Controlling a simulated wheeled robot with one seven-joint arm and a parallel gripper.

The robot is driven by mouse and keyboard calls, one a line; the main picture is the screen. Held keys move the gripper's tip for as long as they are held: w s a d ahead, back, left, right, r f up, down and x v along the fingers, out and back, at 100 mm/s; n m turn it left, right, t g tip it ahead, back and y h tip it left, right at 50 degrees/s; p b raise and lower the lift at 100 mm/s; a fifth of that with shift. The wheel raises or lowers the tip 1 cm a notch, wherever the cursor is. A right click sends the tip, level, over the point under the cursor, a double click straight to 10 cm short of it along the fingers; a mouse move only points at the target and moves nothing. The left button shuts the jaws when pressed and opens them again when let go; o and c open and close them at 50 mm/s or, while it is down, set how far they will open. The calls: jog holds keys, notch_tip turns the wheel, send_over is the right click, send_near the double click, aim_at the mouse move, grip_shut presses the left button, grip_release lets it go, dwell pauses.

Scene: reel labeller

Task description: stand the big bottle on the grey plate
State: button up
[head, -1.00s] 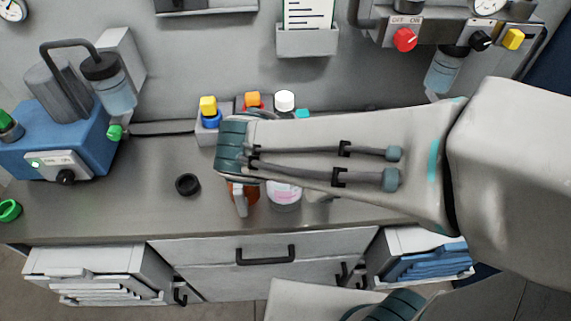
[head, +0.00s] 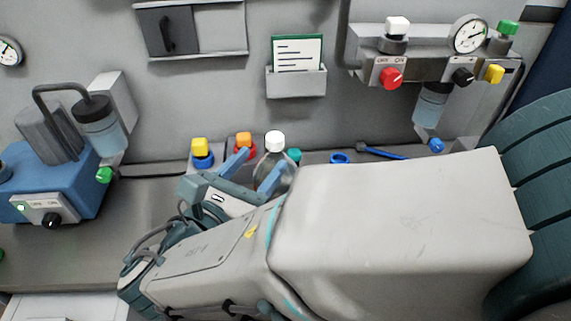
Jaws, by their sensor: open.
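A big clear bottle with a white cap (head: 275,142) stands upright at the back of the bench in the head view. My gripper (head: 263,160) is open, with its two blue fingers pointing at this bottle. One finger is to the left of the bottle and the other crosses in front of its lower body. I cannot tell whether either finger touches it. The bottle's base is hidden behind my gripper and arm. I cannot make out the grey plate; my arm covers much of the bench.
Smaller containers with yellow (head: 200,146), orange (head: 244,139) and teal (head: 293,155) tops stand close around the bottle. A blue machine (head: 75,190) is at left. A control panel (head: 432,65) and paper holder (head: 296,82) are on the wall. Bare bench (head: 140,215) lies left of my arm.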

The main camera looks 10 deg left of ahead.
aim_at(269, 146)
jog(key=shift+p+x, duration=0.55)
jog(key=shift+x, duration=2.85)
jog(key=shift+a+f, duration=0.1)
jog(key=shift+a, duration=0.05)
grip_shut()
jog(key=shift+a, duration=0.1)
